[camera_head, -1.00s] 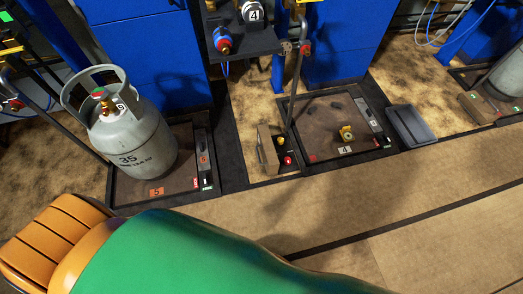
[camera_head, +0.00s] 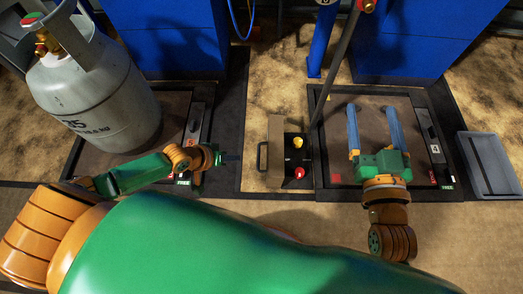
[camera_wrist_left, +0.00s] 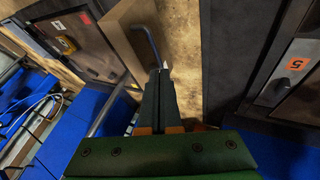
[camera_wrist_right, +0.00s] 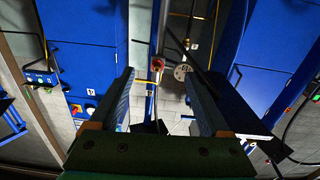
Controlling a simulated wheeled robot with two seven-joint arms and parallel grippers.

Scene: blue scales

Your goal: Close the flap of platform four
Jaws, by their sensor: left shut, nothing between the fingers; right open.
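The flap (camera_head: 275,150) of platform four is a brown panel with a dark handle (camera_head: 262,157) on its left side. It stands open at the left of a small dark control box (camera_head: 298,158) with a yellow and a red button. Platform four (camera_head: 335,120) lies just right of the box. My left gripper (camera_head: 238,158) is shut and empty, pointing right, a short gap left of the handle. In the left wrist view the shut fingertips (camera_wrist_left: 158,72) are near the handle (camera_wrist_left: 150,42) and the flap (camera_wrist_left: 126,28). My right gripper (camera_head: 372,108) is open and empty above platform four.
A grey gas cylinder (camera_head: 95,90) stands on the platform at the left. A thin pole (camera_head: 337,70) rises beside the box. Blue cabinets (camera_head: 410,40) stand behind. A grey tray (camera_head: 490,165) lies at the right. The floor around the flap is clear.

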